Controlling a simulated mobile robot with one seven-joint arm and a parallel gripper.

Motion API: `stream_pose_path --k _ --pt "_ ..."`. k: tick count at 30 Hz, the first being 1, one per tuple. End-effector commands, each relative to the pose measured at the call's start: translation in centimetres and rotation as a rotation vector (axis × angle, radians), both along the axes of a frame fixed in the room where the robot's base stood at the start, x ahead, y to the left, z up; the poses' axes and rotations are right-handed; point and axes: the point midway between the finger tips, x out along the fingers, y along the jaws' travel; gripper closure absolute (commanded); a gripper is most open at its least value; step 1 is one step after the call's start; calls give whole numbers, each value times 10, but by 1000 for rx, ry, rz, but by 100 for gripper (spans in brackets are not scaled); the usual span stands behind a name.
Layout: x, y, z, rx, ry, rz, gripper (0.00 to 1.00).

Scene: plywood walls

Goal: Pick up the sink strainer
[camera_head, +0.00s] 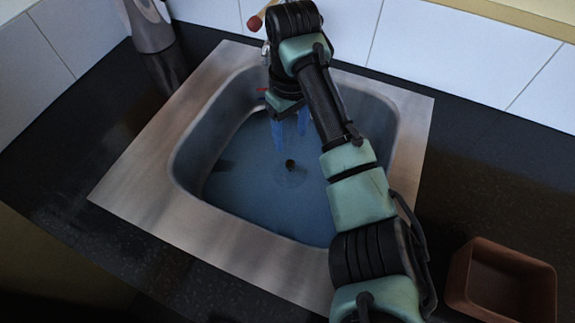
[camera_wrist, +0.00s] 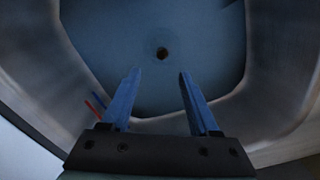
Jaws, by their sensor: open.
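The sink strainer (camera_head: 290,164) shows as a small dark knob with a faint round outline around it on the blue-grey floor of the sink (camera_head: 132,190). In the wrist view the strainer (camera_wrist: 162,53) is a small dark round spot just beyond my fingertips, roughly centred between them. My gripper (camera_head: 290,133) points down into the sink with its two blue fingers apart and nothing between them. It also shows in the wrist view (camera_wrist: 160,75). In the head view the fingers are behind the strainer, toward the back wall, and apart from it. Their exact height above it is unclear.
The sink walls and metal rim surround my gripper. A brown open box (camera_head: 500,282) stands on the dark counter at the lower right. A grey metallic object (camera_head: 150,27) stands at the back left. White tiles (camera_head: 425,45) close off the back.

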Motion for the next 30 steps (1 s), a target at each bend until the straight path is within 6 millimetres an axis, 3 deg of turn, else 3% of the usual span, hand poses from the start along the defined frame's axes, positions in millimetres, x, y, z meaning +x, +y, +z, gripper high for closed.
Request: stream_pose_path --k 3,11,21,30 --pt "-1 0 -23 -1 2 0 38" --pt "-1 0 -44 0 0 1 38" --pt "-5 1 -89 1 -1 1 38" --pt "-5 1 -92 1 -2 2 40"
